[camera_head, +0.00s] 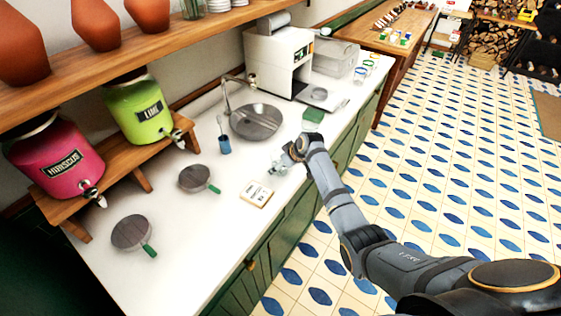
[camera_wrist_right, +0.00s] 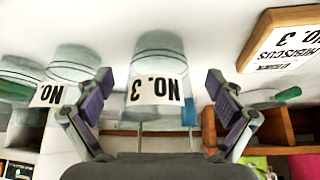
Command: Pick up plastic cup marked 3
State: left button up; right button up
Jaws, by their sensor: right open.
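A clear plastic cup with a white label reading "NO. 3" (camera_wrist_right: 157,68) shows upside down in the middle of the right wrist view. My right gripper (camera_wrist_right: 157,100) is open, with one finger on each side of this cup and visible gaps to it. In the head view my right gripper (camera_head: 282,163) is over the white counter, and I cannot make out the cup there clearly. Another clear cup (camera_wrist_right: 75,64) and a partly hidden "NO." label (camera_wrist_right: 47,95) are left of the left finger in the wrist view. My left gripper is not in view.
Pink and green dispensers (camera_head: 55,160) stand left.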

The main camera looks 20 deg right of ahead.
jog(key=shift+x, duration=0.9)
jog(key=shift+r, duration=0.1)
jog(key=c, duration=0.9)
